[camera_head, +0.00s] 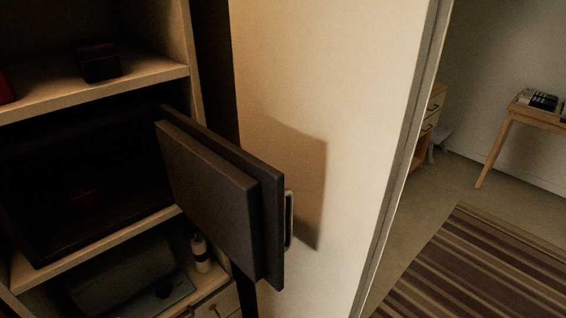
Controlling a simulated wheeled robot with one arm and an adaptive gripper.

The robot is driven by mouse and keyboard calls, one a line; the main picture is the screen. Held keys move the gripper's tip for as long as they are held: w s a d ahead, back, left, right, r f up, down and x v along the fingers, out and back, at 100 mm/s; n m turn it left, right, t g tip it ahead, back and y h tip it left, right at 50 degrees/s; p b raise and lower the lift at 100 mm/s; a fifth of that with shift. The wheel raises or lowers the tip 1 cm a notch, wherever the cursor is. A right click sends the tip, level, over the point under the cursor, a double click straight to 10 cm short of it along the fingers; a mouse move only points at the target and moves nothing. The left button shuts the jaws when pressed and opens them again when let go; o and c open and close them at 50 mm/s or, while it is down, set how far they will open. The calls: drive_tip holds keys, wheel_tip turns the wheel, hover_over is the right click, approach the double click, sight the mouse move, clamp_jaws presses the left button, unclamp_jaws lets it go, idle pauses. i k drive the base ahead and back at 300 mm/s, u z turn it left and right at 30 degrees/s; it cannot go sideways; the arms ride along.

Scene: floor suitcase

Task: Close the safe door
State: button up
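The safe door (215,195) is a thick dark slab standing wide open, swung out to the right of the safe. Its inner face shows, and a pale bar handle (289,220) sticks out past its right edge. The safe (60,197) is a dark box on a middle shelf at the left, with its front open. My gripper is not in view.
A white panel (350,130) stands close behind the safe door. Shelves hold a dark box (98,62) above and a dark bag (115,275) and small bottle (200,252) below. A striped rug (490,270) and wooden table (520,112) are at the right.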

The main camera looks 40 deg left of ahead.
sight(235, 197)
drive_tip(key=i, duration=1.6)
drive_tip(key=u, duration=2.4)
drive_tip(key=k, duration=1.05)
drive_tip(key=u, duration=1.75)
